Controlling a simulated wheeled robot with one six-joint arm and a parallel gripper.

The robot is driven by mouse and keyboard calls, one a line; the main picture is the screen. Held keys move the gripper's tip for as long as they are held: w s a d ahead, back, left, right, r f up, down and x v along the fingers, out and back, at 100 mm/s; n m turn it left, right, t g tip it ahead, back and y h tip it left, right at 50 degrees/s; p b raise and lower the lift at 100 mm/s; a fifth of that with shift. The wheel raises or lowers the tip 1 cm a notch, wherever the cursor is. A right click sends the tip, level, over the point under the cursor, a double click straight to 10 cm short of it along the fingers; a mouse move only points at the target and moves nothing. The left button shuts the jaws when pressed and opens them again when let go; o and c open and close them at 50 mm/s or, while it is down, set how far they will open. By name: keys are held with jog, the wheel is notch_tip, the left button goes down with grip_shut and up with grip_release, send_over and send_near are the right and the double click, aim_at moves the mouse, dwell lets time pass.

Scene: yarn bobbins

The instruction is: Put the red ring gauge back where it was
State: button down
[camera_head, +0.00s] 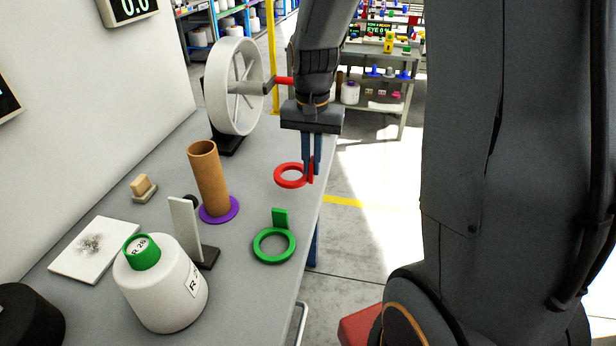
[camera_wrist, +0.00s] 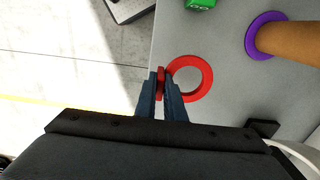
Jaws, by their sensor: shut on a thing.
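The red ring gauge (camera_head: 287,182) is at the right edge of the grey table, a flat ring with an upright tab. My gripper (camera_head: 311,172) points down and its blue fingers are shut on the tab. In the wrist view, the fingers (camera_wrist: 161,95) hold the red tab and the red ring gauge (camera_wrist: 207,74) lies to the right of them. The ring appears at or just above the tabletop; I cannot tell whether it touches.
A green ring gauge (camera_head: 274,246) lies nearer on the table (camera_head: 240,285). A cardboard tube (camera_head: 208,178) stands in a purple ring (camera_head: 219,211). Floor lies beyond the right edge.

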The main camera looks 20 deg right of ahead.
aim_at(312, 179)
jog(key=shift+f+p, duration=0.4)
jog(key=shift+f, duration=2.1)
jog(key=shift+f, duration=0.1)
jog(key=c, duration=1.8)
grip_release()
jog(key=shift+c, duration=0.2)
notch_tip(312, 179, up, 11)
jog(key=shift+f+b, duration=0.1)
jog(key=shift+b, duration=0.9)
jog(key=shift+s+r, duration=0.1)
jog(key=shift+r, duration=0.45)
jog(key=s+a+f+n, duration=0.3)
jog(key=s+f+n, duration=0.3)
jog(key=s, duration=0.6)
notch_tip(312, 179, down, 3)
jog(key=shift+a+r+n+t, duration=0.1)
jog(key=shift+a+n+t, duration=0.2)
jog(key=shift+n+t, duration=0.1)
